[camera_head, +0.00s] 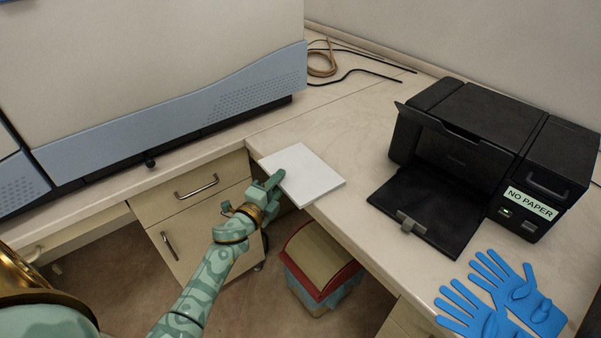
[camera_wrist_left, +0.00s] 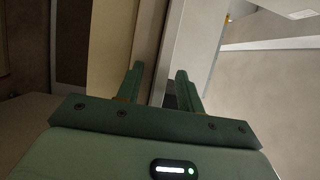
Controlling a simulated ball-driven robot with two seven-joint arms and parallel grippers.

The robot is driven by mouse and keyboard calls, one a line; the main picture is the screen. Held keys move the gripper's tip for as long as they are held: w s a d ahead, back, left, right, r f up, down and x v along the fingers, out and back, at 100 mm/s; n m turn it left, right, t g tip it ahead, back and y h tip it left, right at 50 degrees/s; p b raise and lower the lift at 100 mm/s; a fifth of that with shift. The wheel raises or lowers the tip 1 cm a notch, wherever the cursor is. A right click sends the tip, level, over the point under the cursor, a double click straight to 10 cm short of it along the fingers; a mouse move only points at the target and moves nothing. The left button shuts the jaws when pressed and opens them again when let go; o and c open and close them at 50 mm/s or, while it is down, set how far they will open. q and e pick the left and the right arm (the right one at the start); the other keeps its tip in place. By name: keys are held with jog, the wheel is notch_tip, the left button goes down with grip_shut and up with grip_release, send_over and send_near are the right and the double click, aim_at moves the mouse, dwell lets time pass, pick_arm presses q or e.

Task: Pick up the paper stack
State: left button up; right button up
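The paper stack (camera_head: 308,178) is a flat white block lying on the beige desk, its near left side at the desk's front edge. My left gripper (camera_head: 273,187) is at that near left side, with a green finger close to the stack's edge in the head view. In the left wrist view the two fingers of my left gripper (camera_wrist_left: 160,82) stand apart, with a gap between them. A pale band beyond the fingers there looks like the stack or desk edge; I cannot tell whether the stack lies between the fingers. My right gripper is not in view.
A black printer (camera_head: 470,150) with its front tray open and a "NO PAPER" label stands right on the desk (camera_head: 345,120). Blue gloves (camera_head: 505,300) lie near it. A large instrument (camera_head: 160,110) stands left. A red-lidded bin (camera_head: 320,258) is below the desk edge.

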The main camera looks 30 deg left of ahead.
pick_arm(q)
grip_shut()
